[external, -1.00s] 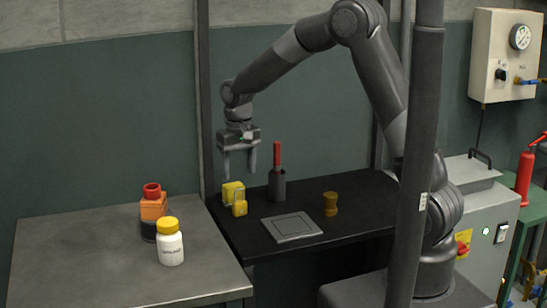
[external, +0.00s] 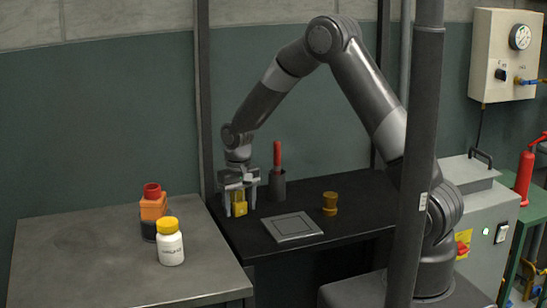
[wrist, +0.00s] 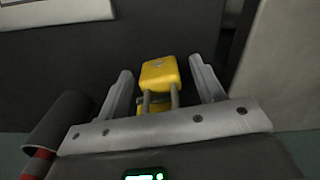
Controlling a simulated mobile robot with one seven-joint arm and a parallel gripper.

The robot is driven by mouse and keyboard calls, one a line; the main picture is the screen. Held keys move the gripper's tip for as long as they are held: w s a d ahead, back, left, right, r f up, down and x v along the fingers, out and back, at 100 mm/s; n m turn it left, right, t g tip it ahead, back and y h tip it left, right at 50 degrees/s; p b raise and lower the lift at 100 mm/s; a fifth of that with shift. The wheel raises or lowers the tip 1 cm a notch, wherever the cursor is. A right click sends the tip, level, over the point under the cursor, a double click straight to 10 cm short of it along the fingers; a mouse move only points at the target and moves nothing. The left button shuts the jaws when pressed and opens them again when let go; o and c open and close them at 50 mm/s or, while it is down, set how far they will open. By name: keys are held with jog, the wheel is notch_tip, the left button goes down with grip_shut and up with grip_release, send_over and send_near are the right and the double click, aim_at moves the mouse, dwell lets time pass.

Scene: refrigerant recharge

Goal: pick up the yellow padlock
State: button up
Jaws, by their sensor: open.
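The yellow padlock (external: 240,210) is on the black shelf (external: 262,241), near its left end. In the wrist view the padlock (wrist: 160,72) shows its yellow body, with the two grey shackle bars toward my gripper. My gripper (external: 239,205) points down over it, with one finger on each side. The wrist view shows my gripper (wrist: 161,68) open, with a visible gap between the padlock and each finger. In the external view the fingers partly hide the padlock. A second yellow patch (wrist: 150,108) shows behind the shackle.
A dark cup (external: 277,188) with a red-handled tool stands close right of my gripper. A grey square plate (external: 293,226) and a brass piece (external: 330,204) lie further right. The left table (external: 75,255) holds an orange-and-black bottle (external: 153,210) and a white yellow-capped bottle (external: 171,245).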

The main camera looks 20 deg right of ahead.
jog(key=shift+c, duration=0.5)
jog(key=c, duration=1)
jog(key=shift+r, duration=0.1)
jog(key=shift+c, duration=0.2)
